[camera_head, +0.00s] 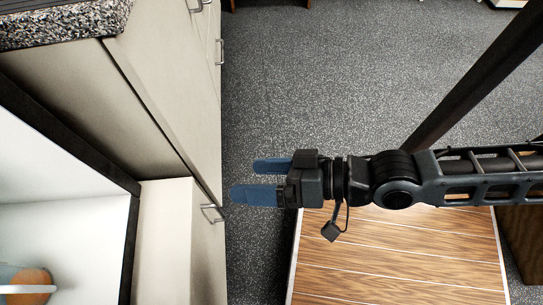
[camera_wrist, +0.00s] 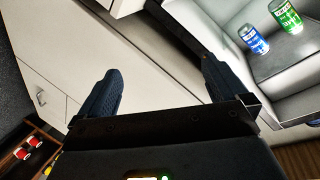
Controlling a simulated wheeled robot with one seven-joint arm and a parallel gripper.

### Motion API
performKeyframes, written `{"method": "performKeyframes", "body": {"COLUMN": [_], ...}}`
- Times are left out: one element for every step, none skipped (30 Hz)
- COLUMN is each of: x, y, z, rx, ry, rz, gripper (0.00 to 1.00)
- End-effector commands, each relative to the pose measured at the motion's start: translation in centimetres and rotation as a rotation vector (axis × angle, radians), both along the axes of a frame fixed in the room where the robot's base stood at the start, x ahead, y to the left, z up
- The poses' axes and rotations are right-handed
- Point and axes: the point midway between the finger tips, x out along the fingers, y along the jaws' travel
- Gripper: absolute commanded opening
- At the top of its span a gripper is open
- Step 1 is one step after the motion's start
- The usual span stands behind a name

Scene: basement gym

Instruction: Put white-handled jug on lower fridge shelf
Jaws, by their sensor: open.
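My gripper (camera_head: 244,180) is open, its two blue fingers pointing left over the carpet in front of the pale cabinets. In the wrist view my gripper (camera_wrist: 160,68) has nothing between its fingers. The white, dark-edged fridge compartment (camera_head: 70,235) is open at the lower left of the head view, left of my gripper and apart from it. A rounded orange-brown and grey-blue object with a white bar (camera_head: 28,289) shows in it, cut off by the picture's edge. It may be the white-handled jug; I cannot tell. In the wrist view a light shelf (camera_wrist: 292,62) shows at right.
A blue can (camera_wrist: 254,39) and a green can (camera_wrist: 286,15) stand on that shelf. Pale cabinets with metal handles (camera_head: 205,110) border the carpet. A wood-slatted surface (camera_head: 400,255) lies below my arm. Red items (camera_wrist: 28,147) show at lower left. The carpet (camera_head: 310,80) beyond is clear.

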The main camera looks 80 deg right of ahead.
Motion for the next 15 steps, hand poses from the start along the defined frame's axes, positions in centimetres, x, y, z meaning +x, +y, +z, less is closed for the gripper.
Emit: {"method": "performKeyframes", "body": {"x": [-1.6,-2.4,-3.1,-3.7,-4.1,-4.6,-4.9,-5.1,-5.3,-5.4,-5.5,-5.6,-5.6,-5.6,-5.6], "y": [-0.4,-0.5,-0.7,-0.7,-0.7,-0.7,-0.7,-0.7,-0.7,-0.7,-0.7,-0.6,-0.6,-0.6,-0.6], "z": [1.2,1.9,2.8,3.4,3.9,4.6,5.0,5.3,5.7,5.8,5.9,6.0,6.1,6.1,6.1], "rx": [-0.141,-0.229,-0.332,-0.403,-0.466,-0.536,-0.581,-0.619,-0.657,-0.678,-0.693,-0.706,-0.711,-0.713,-0.713], "ry": [0.002,0.001,-0.003,-0.004,-0.003,-0.005,-0.006,-0.007,-0.008,-0.008,-0.008,-0.008,-0.009,-0.009,-0.009], "rz": [0.018,0.033,0.051,0.066,0.080,0.095,0.105,0.115,0.123,0.129,0.133,0.137,0.138,0.139,0.139], "gripper": [1.00,1.00,1.00,1.00,1.00,1.00,1.00,1.00,1.00,1.00,1.00,1.00,1.00,1.00,1.00]}}
